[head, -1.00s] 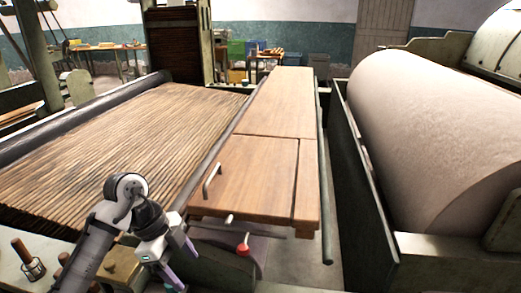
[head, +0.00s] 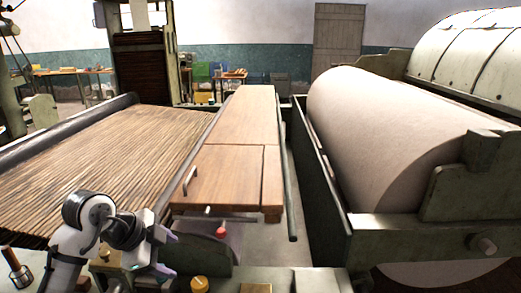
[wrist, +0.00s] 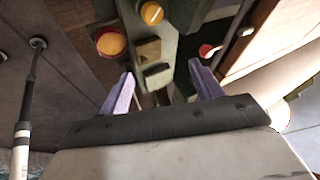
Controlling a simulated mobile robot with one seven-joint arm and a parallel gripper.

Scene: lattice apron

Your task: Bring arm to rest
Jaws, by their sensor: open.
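My gripper (head: 167,254) is at the lower left of the head view, at the end of my folded white and black arm. In the wrist view its two purple fingers (wrist: 163,88) stand wide apart with nothing between them. The gripper is above the machine's near frame, left of a red knob (head: 221,233). That red knob also shows in the wrist view (wrist: 206,50).
A slatted lattice apron (head: 110,155) lies left, beside a wooden table board with a metal handle (head: 190,180). A large pale roller (head: 385,140) fills the right. Yellow knobs (head: 199,285) and a wooden-handled tool (head: 15,270) are near the front edge.

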